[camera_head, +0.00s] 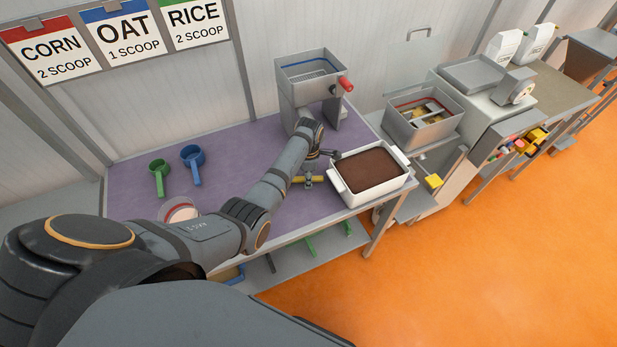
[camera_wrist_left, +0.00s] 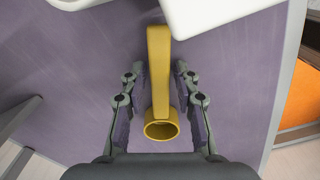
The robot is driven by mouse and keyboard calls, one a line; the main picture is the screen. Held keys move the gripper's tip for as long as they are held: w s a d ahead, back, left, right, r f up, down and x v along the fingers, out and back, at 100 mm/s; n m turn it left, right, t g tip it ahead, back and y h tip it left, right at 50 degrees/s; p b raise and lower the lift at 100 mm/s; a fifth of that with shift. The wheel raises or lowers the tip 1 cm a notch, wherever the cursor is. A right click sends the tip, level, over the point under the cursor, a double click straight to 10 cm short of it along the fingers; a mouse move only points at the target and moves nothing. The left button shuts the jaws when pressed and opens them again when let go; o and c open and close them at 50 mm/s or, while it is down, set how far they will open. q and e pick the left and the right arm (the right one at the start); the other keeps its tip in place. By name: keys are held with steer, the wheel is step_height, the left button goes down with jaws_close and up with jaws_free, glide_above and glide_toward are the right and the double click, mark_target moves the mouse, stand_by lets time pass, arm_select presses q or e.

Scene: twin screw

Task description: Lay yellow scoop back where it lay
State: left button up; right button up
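The yellow scoop (camera_wrist_left: 159,75) shows in the left wrist view with its handle pointing up the picture and its round cup (camera_wrist_left: 160,127) nearest my wrist. In the head view the yellow scoop (camera_head: 297,180) is on the purple table, just left of the white tray. My left gripper (camera_wrist_left: 159,70) is open, with one finger on each side of the scoop's handle and a visible gap on both sides. In the head view the left gripper (camera_head: 309,180) is over the scoop and hides part of it. My right gripper is not in view.
The white tray (camera_head: 346,197) with brown contents stands close on the right. A grey dispenser (camera_head: 306,77) with a red knob stands behind. Green (camera_head: 158,172) and blue (camera_head: 193,158) scoops lie at left on the purple table (camera_head: 128,199), with bare table around them.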

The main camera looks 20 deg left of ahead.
arm_select(q)
steer(key=shift+o, duration=0.2)
steer(key=shift+d, duration=0.1)
steer(key=shift+d+r, duration=0.1)
steer(key=shift+r, duration=0.05)
step_height(320, 180, up, 13)
steer(key=shift+b, duration=0.3)
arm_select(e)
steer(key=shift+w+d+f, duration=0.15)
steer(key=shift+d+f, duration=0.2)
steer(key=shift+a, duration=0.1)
